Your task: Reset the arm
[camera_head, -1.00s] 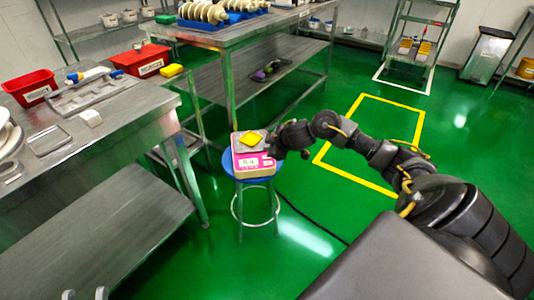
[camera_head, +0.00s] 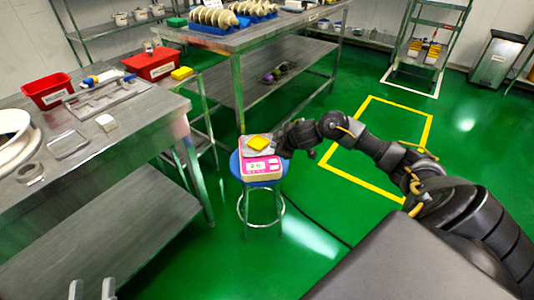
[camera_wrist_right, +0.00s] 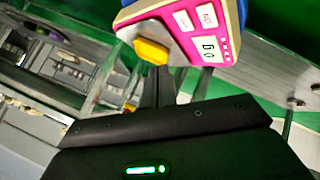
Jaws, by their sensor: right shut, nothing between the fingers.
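My right arm comes in from the right, and its gripper (camera_head: 282,147) is at the right edge of a pink and white scale (camera_head: 259,166). In the right wrist view my right fingers (camera_wrist_right: 156,86) are together and empty, just in front of the scale (camera_wrist_right: 201,28). A yellow block (camera_head: 257,142) lies on the scale's plate; it also shows in the wrist view (camera_wrist_right: 151,51). I cannot tell whether the fingers touch the scale. My left gripper (camera_head: 91,290) shows only as two separated fingertips at the bottom left, open with nothing between them.
The scale stands on a blue stool (camera_head: 236,165). A steel table (camera_head: 108,151) at left bears red bins (camera_head: 47,90), trays and a white round machine part (camera_head: 14,138). Another steel table (camera_head: 232,45) stands behind. Green floor is open around the yellow floor outline (camera_head: 430,130).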

